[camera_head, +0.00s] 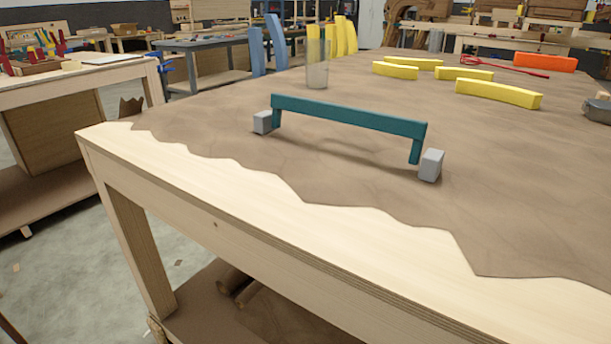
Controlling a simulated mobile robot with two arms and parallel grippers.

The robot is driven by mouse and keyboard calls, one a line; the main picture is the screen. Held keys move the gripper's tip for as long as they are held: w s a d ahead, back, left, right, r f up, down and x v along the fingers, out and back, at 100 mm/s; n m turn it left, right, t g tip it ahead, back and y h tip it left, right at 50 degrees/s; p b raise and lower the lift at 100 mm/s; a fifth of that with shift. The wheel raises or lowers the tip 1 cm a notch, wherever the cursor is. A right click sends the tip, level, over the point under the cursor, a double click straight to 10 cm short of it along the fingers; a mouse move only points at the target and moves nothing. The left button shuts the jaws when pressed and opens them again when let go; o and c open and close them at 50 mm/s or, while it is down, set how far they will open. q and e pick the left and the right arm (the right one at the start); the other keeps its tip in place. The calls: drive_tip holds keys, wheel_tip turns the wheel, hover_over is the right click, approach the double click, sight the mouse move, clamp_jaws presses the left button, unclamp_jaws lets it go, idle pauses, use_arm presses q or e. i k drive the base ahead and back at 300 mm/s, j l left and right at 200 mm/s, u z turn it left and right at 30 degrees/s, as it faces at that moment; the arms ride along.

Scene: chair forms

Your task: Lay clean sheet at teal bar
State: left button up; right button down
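The teal bar (350,114) stands on the workbench like a low bridge, its long beam raised on short legs at both ends. A grey block (263,122) sits beside its left end and another grey block (431,165) beside its right end. A brown sheet (350,190) with a ragged front edge covers most of the bench top and lies under the bar. I cannot tell any separate clean sheet. Neither of my grippers is in view.
Bare wood (330,224) shows along the bench's front edge. Yellow curved pieces (498,94), an orange block (545,62) and a red tool (500,65) lie at the back. A clear cylinder (317,62) holding yellow pieces stands behind the bar. Another workbench (110,76) is at left.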

sight(286, 186)
drive_tip(key=k+j, duration=0.15)
drive_tip(key=k, duration=0.35)
drive_tip(key=k+j, duration=0.2)
drive_tip(key=k, duration=0.25)
drive_tip(key=k+j, duration=0.15)
drive_tip(key=k, duration=0.35)
